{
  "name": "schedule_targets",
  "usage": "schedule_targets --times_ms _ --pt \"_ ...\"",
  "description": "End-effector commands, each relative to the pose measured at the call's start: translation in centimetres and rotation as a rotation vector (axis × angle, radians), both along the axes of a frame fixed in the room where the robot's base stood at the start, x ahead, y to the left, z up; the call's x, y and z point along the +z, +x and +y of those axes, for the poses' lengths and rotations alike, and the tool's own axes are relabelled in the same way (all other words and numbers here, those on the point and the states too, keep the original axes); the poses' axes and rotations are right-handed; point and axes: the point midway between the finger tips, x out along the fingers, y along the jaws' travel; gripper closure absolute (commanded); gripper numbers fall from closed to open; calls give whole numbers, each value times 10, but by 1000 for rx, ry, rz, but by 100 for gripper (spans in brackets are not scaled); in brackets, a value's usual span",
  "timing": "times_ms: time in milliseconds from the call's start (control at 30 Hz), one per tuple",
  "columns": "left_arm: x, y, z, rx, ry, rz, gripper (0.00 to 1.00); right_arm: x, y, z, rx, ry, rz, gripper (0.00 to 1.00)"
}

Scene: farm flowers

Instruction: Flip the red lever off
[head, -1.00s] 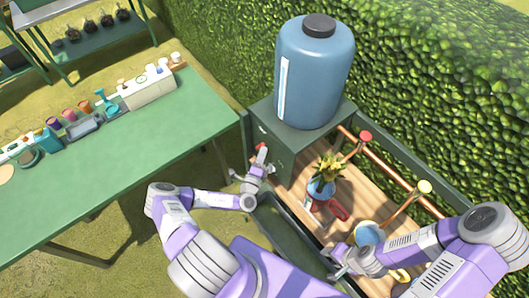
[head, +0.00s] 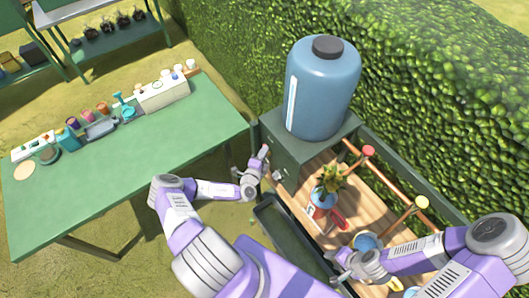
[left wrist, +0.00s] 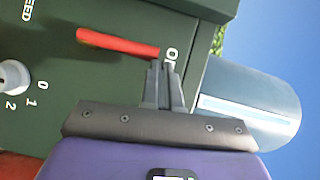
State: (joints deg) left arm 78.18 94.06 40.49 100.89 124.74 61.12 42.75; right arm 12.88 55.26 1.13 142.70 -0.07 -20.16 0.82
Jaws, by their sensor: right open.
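The red lever (left wrist: 118,42) lies nearly level across the dark green panel (left wrist: 95,85) in the left wrist view. Its right end is near printed lettering, partly hidden by my left gripper. My left gripper (left wrist: 161,66) looks shut and empty, its tips just below the lever's right end; contact is unclear. In the head view, my left gripper (head: 259,162) is beside the front of the green cabinet (head: 283,158) under the blue tank (head: 322,90). Only a small red bit of the lever shows there. My right gripper (head: 338,268) is open near a blue watering can (head: 367,242).
A white knob (left wrist: 13,76) with numbers is left on the panel. A potted plant (head: 327,187) stands on the wooden bench beside copper pipes with red and yellow valves. A green table (head: 125,165) stands left; grass lies between.

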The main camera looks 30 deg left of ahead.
Motion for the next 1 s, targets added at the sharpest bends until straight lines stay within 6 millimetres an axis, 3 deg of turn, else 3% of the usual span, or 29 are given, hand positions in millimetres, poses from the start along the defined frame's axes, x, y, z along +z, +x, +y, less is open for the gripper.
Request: schedule_targets --times_ms 467,733,1000 --pt "2 0 -1 2 2 -3 100 3 0 0 0 0 0 57" --pt "13 -13 -39 -10 -5 0 100 31 0 0 0 0 0 57" --pt "14 -76 -47 -6 -1 1 100 20 0 0 0 0 0 57"
